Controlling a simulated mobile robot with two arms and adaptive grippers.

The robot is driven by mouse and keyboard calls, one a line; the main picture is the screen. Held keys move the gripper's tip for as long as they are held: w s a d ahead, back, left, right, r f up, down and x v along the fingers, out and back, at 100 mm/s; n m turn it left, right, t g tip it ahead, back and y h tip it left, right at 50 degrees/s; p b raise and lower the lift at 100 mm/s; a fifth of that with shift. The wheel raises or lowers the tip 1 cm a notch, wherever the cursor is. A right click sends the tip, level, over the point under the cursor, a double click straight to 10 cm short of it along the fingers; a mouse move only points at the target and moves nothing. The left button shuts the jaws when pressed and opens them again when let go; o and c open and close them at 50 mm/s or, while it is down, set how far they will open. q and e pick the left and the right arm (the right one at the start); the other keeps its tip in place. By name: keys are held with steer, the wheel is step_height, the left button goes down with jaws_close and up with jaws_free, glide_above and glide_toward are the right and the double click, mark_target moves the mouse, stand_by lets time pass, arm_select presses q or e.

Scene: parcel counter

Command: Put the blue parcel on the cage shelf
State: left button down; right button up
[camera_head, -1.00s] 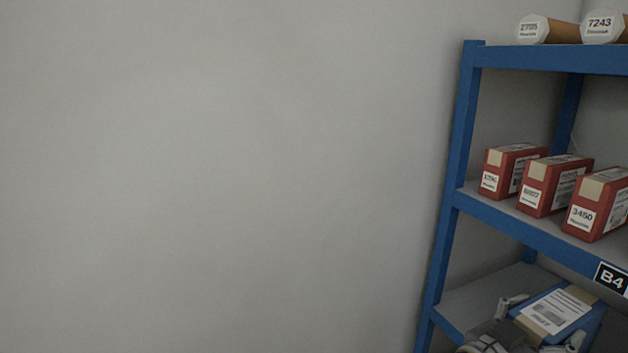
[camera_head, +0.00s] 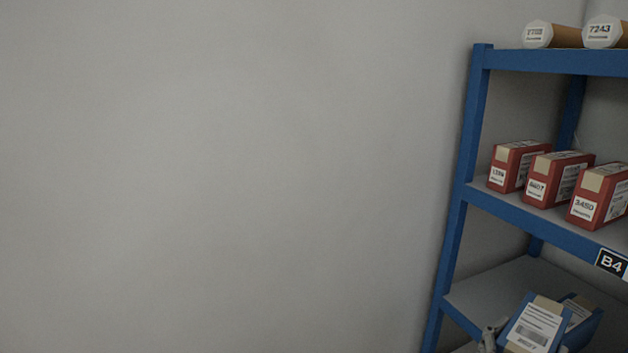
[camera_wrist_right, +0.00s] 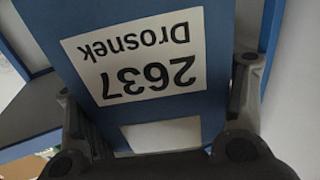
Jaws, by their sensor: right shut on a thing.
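A blue parcel (camera_head: 533,325) with a white label and tan tape is at the bottom right of the head view, tilted, in front of the lower shelf. My right gripper (camera_wrist_right: 156,82) is shut on it. In the wrist view the parcel (camera_wrist_right: 60,18) fills the space between the two fingers; its label reads 2637 Drosnek, upside down. In the head view one grey finger shows at the parcel's left side; the rest of the gripper is cut off. The cage shelf cannot be made out. My left gripper is not in view.
A blue rack (camera_head: 462,200) stands at the right, with a B4 sign (camera_head: 611,263). A second blue parcel (camera_head: 588,322) is behind the held one. Red boxes (camera_head: 557,180) fill the middle shelf and tubes (camera_head: 555,36) lie on top. The lower shelf's left part (camera_head: 490,290) is bare.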

steer(key=a+f+n+t+y, duration=0.1)
steer(key=s+a+f+n+t+y, duration=0.1)
steer(key=a+n+y, duration=0.1)
steer(key=s+a+f+n+t+y, duration=0.1)
steer(key=a+f+t+y, duration=0.1)
steer(key=s+a+f+n+y, duration=0.1)
steer(key=s+a+n+y, duration=0.1)
steer(key=a+y, duration=0.1)
steer(key=s+a+f+n+t+y, duration=0.1)
steer(key=s+a+f+n+y, duration=0.1)
steer(key=a+y, duration=0.1)
steer(key=s+a+f+n+t+y, duration=0.1)
steer(key=s+a+n+y, duration=0.1)
steer(key=a, duration=0.1)
steer(key=shift+s+a+f+y+p, duration=0.15)
steer(key=shift+s+f+y+p, duration=0.1)
steer(key=shift+y+p, duration=0.15)
steer(key=shift+c, duration=0.3)
steer(key=shift+a, duration=0.15)
